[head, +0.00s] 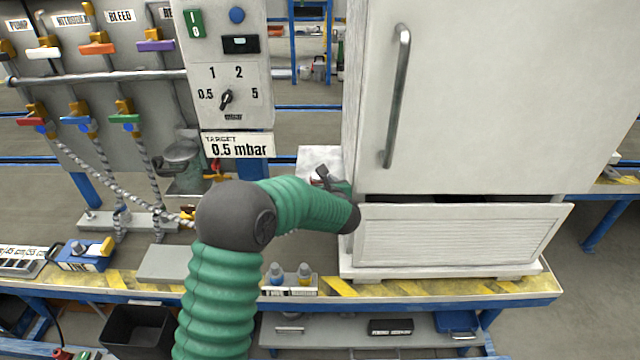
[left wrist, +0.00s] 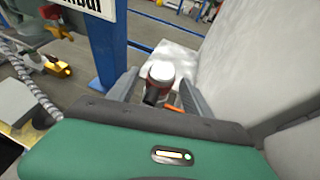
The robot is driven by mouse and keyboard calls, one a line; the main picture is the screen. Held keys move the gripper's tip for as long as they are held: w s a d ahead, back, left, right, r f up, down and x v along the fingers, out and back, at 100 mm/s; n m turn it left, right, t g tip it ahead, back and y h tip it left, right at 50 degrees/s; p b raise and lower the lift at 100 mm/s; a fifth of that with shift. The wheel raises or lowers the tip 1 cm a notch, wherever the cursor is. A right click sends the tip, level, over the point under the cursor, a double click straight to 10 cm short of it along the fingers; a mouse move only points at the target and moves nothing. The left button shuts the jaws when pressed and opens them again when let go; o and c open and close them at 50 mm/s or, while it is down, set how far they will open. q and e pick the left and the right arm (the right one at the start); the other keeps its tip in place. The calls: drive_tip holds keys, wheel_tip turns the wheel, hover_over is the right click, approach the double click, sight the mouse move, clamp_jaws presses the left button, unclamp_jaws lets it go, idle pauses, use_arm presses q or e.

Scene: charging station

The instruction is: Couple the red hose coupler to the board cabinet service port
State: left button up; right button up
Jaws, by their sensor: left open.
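My left gripper (head: 324,177) is at the left side of the white cabinet (head: 480,90), small and partly hidden by my arm. In the left wrist view its fingers (left wrist: 158,90) are apart. A small red, white-topped fitting (left wrist: 161,76) with a black side stub shows between or just beyond them; I cannot tell if they touch it, or whether it is the coupler or the service port. The red-handled valve (head: 33,120) is on the panel at left, and a braided hose (head: 95,178) runs from it to a yellow fitting (head: 187,216). My right gripper is out of view.
The cabinet has a handle (head: 398,95) and a tilted lower panel (head: 460,236). A pale block (head: 318,157) stands beside it. The blue and green valves (head: 78,120) have hanging hoses. A sign (head: 238,146) reads 0.5 mbar. Small bottles (head: 277,272) stand at the bench front.

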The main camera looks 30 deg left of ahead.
use_arm(q)
drive_tip(key=p+v, duration=0.1)
drive_tip(key=v, duration=1.5)
drive_tip(key=shift+s+d, duration=0.25)
drive_tip(key=shift+d, duration=0.1)
